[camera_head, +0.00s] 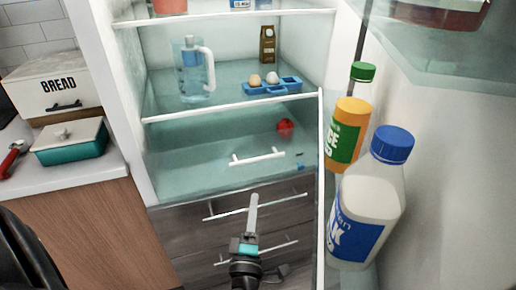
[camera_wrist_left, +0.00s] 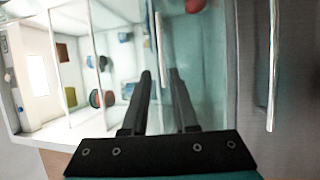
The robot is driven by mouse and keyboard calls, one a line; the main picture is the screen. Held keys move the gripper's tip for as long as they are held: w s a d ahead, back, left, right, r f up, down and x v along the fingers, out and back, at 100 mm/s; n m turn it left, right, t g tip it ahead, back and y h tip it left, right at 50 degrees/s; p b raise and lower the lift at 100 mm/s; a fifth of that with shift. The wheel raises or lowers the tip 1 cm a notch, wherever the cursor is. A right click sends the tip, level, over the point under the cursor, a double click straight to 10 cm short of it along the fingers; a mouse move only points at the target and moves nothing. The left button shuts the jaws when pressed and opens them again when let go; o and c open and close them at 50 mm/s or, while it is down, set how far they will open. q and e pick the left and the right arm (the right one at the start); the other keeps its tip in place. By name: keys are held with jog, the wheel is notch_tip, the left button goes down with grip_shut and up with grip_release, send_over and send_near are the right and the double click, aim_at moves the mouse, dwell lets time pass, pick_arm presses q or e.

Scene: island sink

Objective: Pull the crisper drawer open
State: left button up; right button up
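The crisper drawer (camera_head: 205,165) is a clear, teal-tinted drawer at the bottom of the fridge, and it looks shut. Its white bar handle (camera_head: 257,157) runs across the front. In the left wrist view the handle (camera_wrist_left: 158,35) appears upright, beyond and roughly in line with the gap between the fingers. My left gripper (camera_head: 252,208) points toward the drawer from below the handle, apart from it. In the left wrist view its two dark fingers (camera_wrist_left: 156,74) stand apart with nothing between them. My right gripper is not in view.
A red item (camera_head: 285,126) shows inside the drawer. A pitcher (camera_head: 192,70) and a blue egg tray (camera_head: 272,87) stand on the shelf above. A juice bottle (camera_head: 347,130) and milk jug (camera_head: 368,200) sit in the door at right. Dark drawers with bar handles (camera_head: 240,209) lie below.

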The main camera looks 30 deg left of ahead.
aim_at(257, 160)
pick_arm(q)
jog(key=x, duration=0.5)
jog(key=b+x, duration=0.1)
jog(key=x, duration=0.4)
jog(key=b+x, duration=0.1)
jog(key=x, duration=0.4)
jog(key=shift+s+a+f, duration=0.1)
jog(key=shift+a+f, duration=0.1)
jog(key=shift+a, duration=0.1)
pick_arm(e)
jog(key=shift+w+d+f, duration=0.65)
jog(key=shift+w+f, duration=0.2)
pick_arm(q)
jog(key=shift+c, duration=0.3)
grip_shut()
